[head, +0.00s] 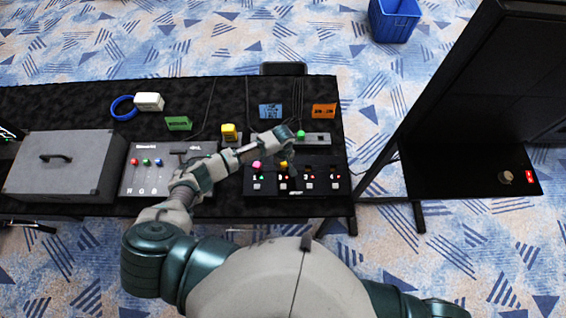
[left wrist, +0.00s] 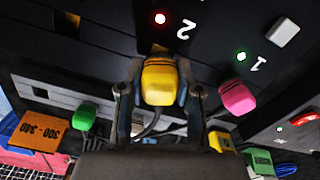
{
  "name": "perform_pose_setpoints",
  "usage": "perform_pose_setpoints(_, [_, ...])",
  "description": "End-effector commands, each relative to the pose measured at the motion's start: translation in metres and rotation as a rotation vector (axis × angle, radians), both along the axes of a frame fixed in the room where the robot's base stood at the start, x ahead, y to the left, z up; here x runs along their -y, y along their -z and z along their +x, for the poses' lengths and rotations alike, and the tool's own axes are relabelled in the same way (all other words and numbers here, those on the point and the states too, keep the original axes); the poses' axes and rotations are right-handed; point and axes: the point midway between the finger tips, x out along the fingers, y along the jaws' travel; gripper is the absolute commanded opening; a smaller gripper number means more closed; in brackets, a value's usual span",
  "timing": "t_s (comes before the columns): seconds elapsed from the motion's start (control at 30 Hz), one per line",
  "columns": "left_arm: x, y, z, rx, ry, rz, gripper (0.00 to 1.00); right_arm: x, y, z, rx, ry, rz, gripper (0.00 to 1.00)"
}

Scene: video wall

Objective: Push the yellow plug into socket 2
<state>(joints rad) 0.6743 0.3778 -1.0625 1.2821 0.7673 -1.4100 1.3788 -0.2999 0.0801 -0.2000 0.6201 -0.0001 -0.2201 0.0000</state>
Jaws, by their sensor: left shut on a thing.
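The yellow plug (left wrist: 159,82) is between the two fingers of my left gripper (left wrist: 158,88), which is shut on it. In the head view the plug (head: 284,164) shows small at the black socket panel (head: 325,183). In the left wrist view the plug points at the panel below the number 2 (left wrist: 184,30), beside a red light (left wrist: 160,19). The plug hides the mouth of socket 2, so I cannot tell how deep it sits. The pink plug (left wrist: 237,97) is at socket 1, where a green light is lit. My right gripper is not in view.
A green plug (head: 300,134) is on a grey strip behind the panel. A yellow block (head: 229,132), coloured cards and cables lie on the black table. A control box with coloured buttons (head: 146,182) and a grey case (head: 68,165) stand left. A large dark screen stands right.

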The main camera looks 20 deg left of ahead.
Motion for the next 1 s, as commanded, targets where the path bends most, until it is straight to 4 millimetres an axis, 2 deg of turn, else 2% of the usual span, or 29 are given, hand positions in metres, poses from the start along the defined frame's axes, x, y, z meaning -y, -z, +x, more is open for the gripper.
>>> perform_pose_setpoints(0.83, [0.000, 0.018, 0.000, -0.001, -0.001, -0.001, 0.01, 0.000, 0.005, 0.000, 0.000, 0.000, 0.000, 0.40])
perform_pose_setpoints(0.87, [0.000, 0.017, 0.000, -0.001, -0.001, -0.001, 0.41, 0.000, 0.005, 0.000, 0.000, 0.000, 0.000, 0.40])
perform_pose_setpoints(0.93, [0.000, 0.017, 0.000, -0.001, -0.001, -0.001, 0.58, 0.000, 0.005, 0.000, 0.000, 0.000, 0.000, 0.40])
perform_pose_setpoints(0.97, [0.000, 0.017, 0.000, -0.001, -0.001, -0.001, 0.63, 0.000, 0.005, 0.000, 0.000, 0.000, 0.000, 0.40])
perform_pose_setpoints(1.0, [0.000, 0.017, 0.000, -0.001, -0.001, -0.001, 0.63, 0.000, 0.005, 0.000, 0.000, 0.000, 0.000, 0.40])
